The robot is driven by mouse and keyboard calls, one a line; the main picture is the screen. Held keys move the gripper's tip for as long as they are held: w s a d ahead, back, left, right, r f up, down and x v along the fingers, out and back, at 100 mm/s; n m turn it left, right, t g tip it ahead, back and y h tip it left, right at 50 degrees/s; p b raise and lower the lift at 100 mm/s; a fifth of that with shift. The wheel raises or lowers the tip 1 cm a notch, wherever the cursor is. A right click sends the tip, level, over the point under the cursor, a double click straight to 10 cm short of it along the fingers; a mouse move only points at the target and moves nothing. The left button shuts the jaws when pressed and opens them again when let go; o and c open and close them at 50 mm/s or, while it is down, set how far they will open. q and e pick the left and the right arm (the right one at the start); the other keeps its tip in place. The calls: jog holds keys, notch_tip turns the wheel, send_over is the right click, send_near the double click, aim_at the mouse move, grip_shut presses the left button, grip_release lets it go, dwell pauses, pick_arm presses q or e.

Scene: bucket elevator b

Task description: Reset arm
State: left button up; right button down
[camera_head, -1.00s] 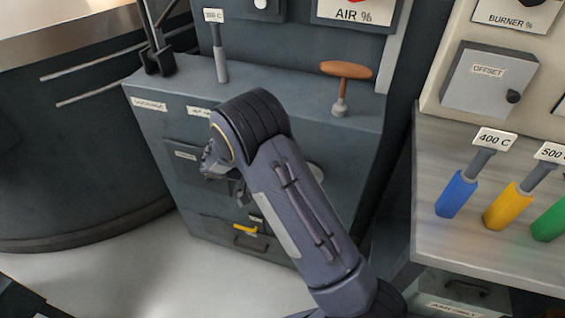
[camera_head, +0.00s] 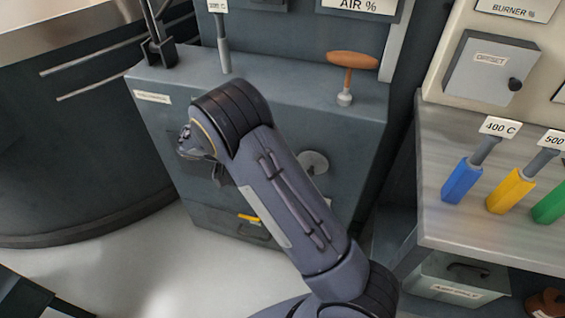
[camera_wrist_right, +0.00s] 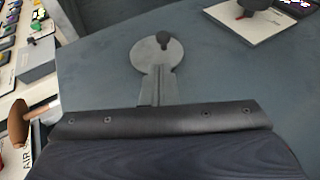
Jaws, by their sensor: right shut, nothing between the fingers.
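My right arm (camera_head: 290,200) reaches in from the bottom of the head view and bends at a dark joint in front of the grey cabinet (camera_head: 345,125). My right gripper (camera_wrist_right: 156,85) shows in the wrist view as narrow grey fingers, shut and empty. Beyond them, a round grey disc with a dark knob (camera_wrist_right: 157,52) overlaps the fingertips in the picture; I cannot tell the gap. In the head view the fingers are mostly hidden behind the wrist. My left gripper is not in view.
An orange-brown T-handle (camera_head: 352,62) and a grey lever (camera_head: 223,45) stand on the cabinet top. A yellow handle (camera_head: 249,219) is low on its front. Pale floor is open at lower left.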

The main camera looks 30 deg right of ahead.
jog(key=v, duration=0.6)
jog(key=shift+r, duration=0.2)
jog(key=s+d+r+n+t+y, duration=0.3)
jog(key=s+r+y, duration=0.1)
jog(key=s+y, duration=0.65)
jog(key=s+a+r+n+t+y, duration=0.1)
jog(key=s+a+r+t+y, duration=0.2)
jog(key=s, duration=0.4)
jog(key=s+a+r+n+t+y, duration=0.1)
jog(key=s+a+n+t+y, duration=0.15)
jog(key=s+t, duration=0.35)
notch_tip(320, 180, up, 12)
jog(key=s+p, duration=0.1)
jog(key=p, duration=1.1)
jog(key=shift+a+m+h+p, duration=0.3)
jog(key=shift+m+p, duration=0.05)
jog(key=shift+p, duration=0.05)
jog(key=shift+s+d, duration=0.1)
jog(key=shift+d, duration=0.05)
